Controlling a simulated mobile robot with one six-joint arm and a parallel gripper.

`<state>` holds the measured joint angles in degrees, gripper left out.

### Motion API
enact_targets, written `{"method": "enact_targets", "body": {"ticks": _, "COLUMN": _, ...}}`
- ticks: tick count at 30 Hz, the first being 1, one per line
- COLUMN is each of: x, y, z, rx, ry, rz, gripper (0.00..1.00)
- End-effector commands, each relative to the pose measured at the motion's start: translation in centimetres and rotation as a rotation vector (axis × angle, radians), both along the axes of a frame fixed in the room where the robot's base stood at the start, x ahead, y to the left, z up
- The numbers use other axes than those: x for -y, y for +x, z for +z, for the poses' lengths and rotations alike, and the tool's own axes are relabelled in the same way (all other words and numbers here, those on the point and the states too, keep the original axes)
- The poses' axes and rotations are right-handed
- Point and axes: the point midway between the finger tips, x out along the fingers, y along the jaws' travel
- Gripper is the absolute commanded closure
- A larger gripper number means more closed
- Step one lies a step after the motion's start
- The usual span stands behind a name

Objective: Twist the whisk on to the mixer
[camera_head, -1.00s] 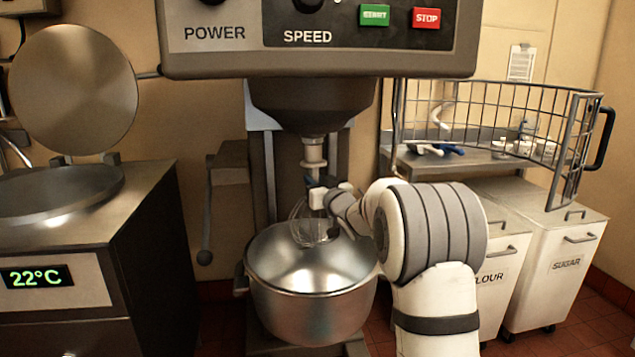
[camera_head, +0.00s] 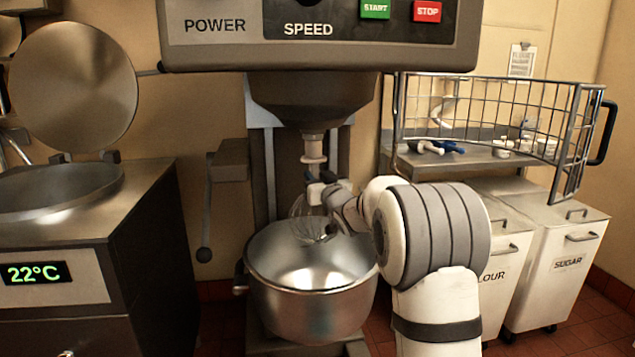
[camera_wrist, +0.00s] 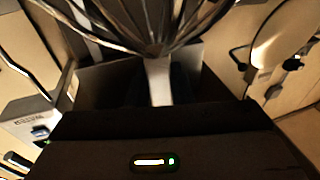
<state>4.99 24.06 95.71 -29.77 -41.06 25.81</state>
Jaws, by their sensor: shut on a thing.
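The whisk (camera_head: 314,230) hangs with its wire cage down, just above the mouth of the steel bowl (camera_head: 345,305). My gripper (camera_head: 322,189) is shut on the whisk's upper part, under the mixer's shaft (camera_head: 313,146). The mixer (camera_head: 310,98) stands over the bowl. I cannot tell whether the top of the whisk touches the shaft or is seated on it. In the wrist view, the whisk's wires (camera_wrist: 150,30) and pale stem (camera_wrist: 158,82) show in front of the dark gripper body; the fingertips are hard to make out.
A wire guard (camera_head: 490,105) stands swung open at right, in front of a steel table (camera_head: 470,162) with utensils. Flour (camera_head: 505,250) and sugar (camera_head: 560,265) bins stand below. A lever (camera_head: 207,210) hangs left of the bowl. A kettle (camera_head: 60,195) with raised lid stands far left.

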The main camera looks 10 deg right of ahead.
Motion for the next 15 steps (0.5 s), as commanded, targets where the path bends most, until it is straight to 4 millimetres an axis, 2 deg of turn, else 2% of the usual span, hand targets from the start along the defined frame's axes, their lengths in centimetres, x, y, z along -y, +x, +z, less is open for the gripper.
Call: {"method": "enact_targets", "body": {"ticks": 15, "x": 0.22, "y": -0.01, "z": 0.25, "rx": 0.010, "ry": 0.000, "rz": -0.076, "gripper": 1.00}}
